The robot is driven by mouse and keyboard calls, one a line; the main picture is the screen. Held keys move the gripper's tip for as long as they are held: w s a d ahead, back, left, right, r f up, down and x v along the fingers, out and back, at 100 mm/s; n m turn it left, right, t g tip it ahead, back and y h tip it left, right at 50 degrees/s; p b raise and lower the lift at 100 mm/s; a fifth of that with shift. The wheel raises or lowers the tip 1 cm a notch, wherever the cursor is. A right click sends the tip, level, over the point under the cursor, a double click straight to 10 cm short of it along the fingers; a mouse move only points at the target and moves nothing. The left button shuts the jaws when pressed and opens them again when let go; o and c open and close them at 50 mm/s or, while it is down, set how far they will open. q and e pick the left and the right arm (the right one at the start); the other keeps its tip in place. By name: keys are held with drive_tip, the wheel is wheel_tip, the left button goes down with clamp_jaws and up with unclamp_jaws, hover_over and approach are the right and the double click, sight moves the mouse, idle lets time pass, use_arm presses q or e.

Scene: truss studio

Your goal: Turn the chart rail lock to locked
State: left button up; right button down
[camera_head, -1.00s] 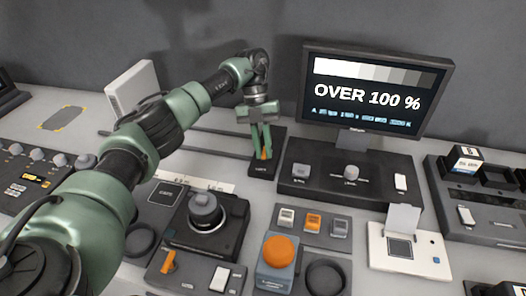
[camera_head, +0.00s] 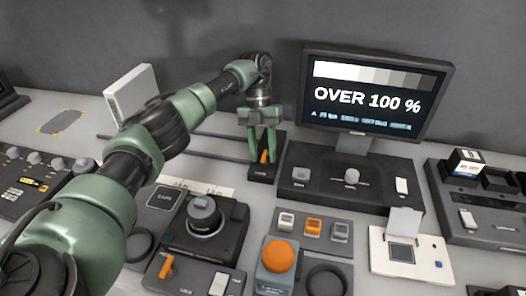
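A small black lock block (camera_head: 264,174) with an orange lever (camera_head: 263,157) stands at the right end of the dark rails, left of the monitor base. The lever looks roughly upright in the picture; the block's label is too small to read. My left gripper (camera_head: 263,150) points down over this block. Its green fingers are spread, one on each side of the orange lever, with visible room between them. I cannot tell whether either finger touches the lever. My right gripper is not in view.
A monitor (camera_head: 374,92) reading "OVER 100 %" stands on a dark control base (camera_head: 330,190) just right of the block. Dark rails (camera_head: 215,151) run left. A black box with a grey knob (camera_head: 204,213) and another orange lever (camera_head: 166,267) are in front.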

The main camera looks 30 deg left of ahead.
use_arm(q)
drive_tip(key=shift+r, duration=0.1)
drive_tip(key=b+v, duration=0.1)
drive_tip(key=v, duration=0.5)
drive_tip(key=shift+w, duration=0.1)
drive_tip(key=shift+v, duration=0.8)
drive_tip(key=shift+p, duration=0.35)
